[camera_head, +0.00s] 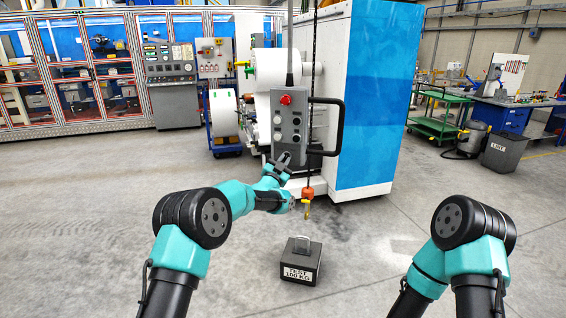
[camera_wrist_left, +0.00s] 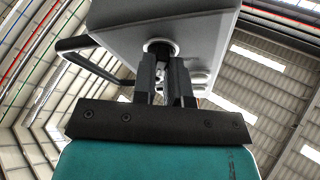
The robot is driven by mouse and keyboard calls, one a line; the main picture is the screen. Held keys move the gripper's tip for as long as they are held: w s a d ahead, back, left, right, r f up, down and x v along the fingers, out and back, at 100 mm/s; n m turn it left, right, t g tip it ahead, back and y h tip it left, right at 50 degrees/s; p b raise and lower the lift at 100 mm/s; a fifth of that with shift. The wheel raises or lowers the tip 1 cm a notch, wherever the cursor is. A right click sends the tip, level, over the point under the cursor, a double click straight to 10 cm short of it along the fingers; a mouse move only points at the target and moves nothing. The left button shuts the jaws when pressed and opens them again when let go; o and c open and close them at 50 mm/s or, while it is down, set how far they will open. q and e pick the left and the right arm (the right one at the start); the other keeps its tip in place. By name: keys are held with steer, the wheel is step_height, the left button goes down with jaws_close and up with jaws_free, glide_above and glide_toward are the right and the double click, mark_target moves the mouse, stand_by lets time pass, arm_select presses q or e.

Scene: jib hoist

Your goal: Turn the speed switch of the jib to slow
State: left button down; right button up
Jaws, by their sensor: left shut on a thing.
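My left gripper (camera_head: 281,160) is at the lower end of the pendant. In the left wrist view the fingers (camera_wrist_left: 166,85) are shut on the switch under the grey pendant housing (camera_wrist_left: 165,25), by a dark round collar (camera_wrist_left: 160,47). The fingers hide most of the switch, so I cannot read its setting. My right arm (camera_head: 460,240) shows at lower right; its gripper is out of view.
A chain with an orange hook block (camera_head: 307,193) hangs right of my left gripper. A black test weight (camera_head: 300,260) with a handle stands on the floor below. A blue and white cabinet (camera_head: 375,95) stands behind the pendant. The floor to the left is clear.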

arm_select(q)
steer(key=n, duration=0.1)
steer(key=n+t+y, duration=0.1)
steer(key=n, duration=0.1)
steer(key=n+y, duration=0.1)
steer(key=n, duration=0.1)
steer(key=shift+d+r, duration=0.2)
steer(key=shift+r, duration=0.2)
steer(key=n+y, duration=0.1)
steer(key=n, duration=0.2)
steer(key=n+t+y, duration=0.1)
steer(key=n, duration=0.1)
steer(key=shift+n+y, duration=0.4)
steer(key=n+y, duration=0.1)
steer(key=n, duration=0.1)
steer(key=n+y, duration=0.1)
steer(key=n, duration=0.2)
steer(key=shift+d+r+y, duration=0.1)
steer(key=shift+y, duration=0.3)
steer(key=shift+n+g+y, duration=0.4)
steer(key=shift+n+y, duration=0.6)
steer(key=shift+n, duration=1.3)
steer(key=c, duration=1.2)
jaws_free()
steer(key=shift+o, duration=0.4)
steer(key=shift+s+d+f, duration=0.1)
steer(key=shift+s+f, duration=0.3)
steer(key=shift+s, duration=0.25)
steer(key=v, duration=1.6)
steer(key=shift+s, duration=0.15)
